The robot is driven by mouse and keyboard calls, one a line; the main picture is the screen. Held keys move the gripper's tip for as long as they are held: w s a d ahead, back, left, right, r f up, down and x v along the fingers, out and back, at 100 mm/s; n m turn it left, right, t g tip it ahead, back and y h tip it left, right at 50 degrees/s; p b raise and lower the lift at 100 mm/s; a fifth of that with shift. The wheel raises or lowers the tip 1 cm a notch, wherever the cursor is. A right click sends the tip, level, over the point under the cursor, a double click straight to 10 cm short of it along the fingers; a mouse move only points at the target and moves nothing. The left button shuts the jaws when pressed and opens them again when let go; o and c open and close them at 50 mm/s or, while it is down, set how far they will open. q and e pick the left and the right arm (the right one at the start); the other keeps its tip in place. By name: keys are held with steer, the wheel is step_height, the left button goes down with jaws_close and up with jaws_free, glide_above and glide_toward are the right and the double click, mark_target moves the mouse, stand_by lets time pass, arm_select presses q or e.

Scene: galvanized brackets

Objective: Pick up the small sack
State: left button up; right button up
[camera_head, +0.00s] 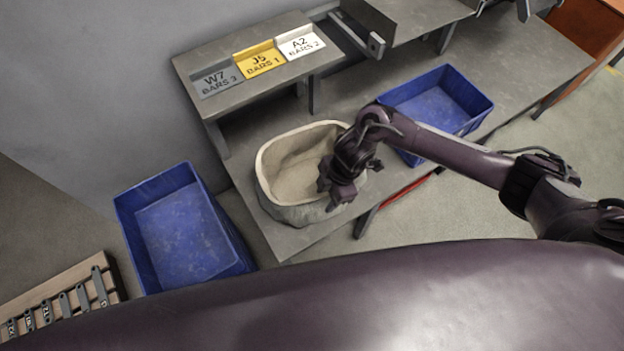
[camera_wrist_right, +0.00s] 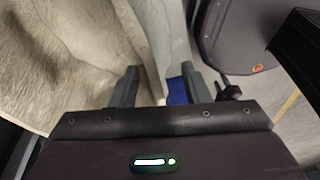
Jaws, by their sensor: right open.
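The small sack (camera_head: 290,172) is a wide, open-topped, beige cloth sack with a greyish outer side, standing upright on the grey bench. My right gripper (camera_head: 338,192) is over its right front rim, and my right arm hides part of that side. In the right wrist view the sack (camera_wrist_right: 60,70) fills the left and upper middle. There the two fingers of my right gripper (camera_wrist_right: 160,86) are apart, with the sack's rim edge reaching between them. I cannot tell whether either finger touches the cloth. My left gripper is not in view.
A blue bin (camera_head: 184,230) stands left of the bench, and another blue bin (camera_head: 440,103) sits on it behind my right arm. A raised shelf (camera_head: 225,50) with labels W7, J5 and A2 is behind the sack. A wooden rack (camera_head: 62,290) is at lower left.

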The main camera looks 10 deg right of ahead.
steer(key=shift+x, duration=1.3)
jaws_close()
steer(key=shift+w+r, duration=0.1)
steer(key=shift+r, duration=0.05)
stand_by(0.4)
